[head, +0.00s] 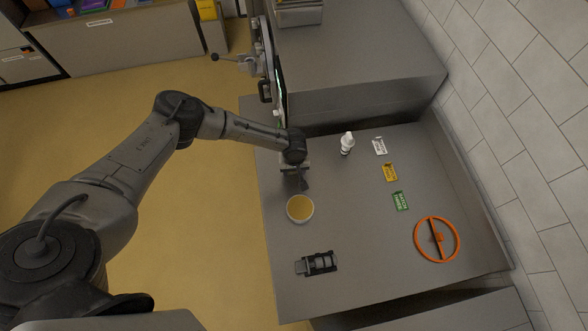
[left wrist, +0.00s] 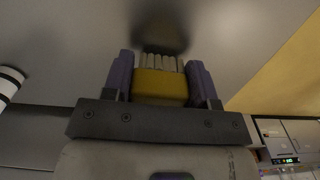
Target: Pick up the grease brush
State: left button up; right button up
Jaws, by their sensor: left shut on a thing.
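The grease brush (left wrist: 161,82) shows in the left wrist view as a yellow block with pale bristles at its far end. It sits between the two purple fingers of my left gripper (left wrist: 161,80), which is shut on it. In the head view my left gripper (head: 300,182) points down over the steel counter, just behind a white bowl (head: 290,212) with yellow content. The brush cannot be made out clearly there. My right gripper is not in view.
The steel counter (head: 360,210) also holds a white bottle (head: 347,145), a white card (head: 379,146), a yellow card (head: 390,172), a green card (head: 401,201), an orange wheel (head: 458,240) and a black device (head: 318,263). A tiled wall stands right.

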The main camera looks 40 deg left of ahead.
pick_arm(q)
jog(key=r, duration=0.2)
jog(key=d+r, duration=0.1)
jog(key=r, duration=0.1)
jog(key=shift+w+d, duration=0.1)
jog(key=shift+d, duration=0.05)
jog(key=w+d+r+b, duration=0.1)
jog(key=w+d+r, duration=0.1)
jog(key=d+r, duration=0.4)
jog(key=d, duration=0.4)
jog(key=shift+d+r, duration=0.1)
jog(key=o, duration=0.3)
jog(key=shift+c, duration=1)
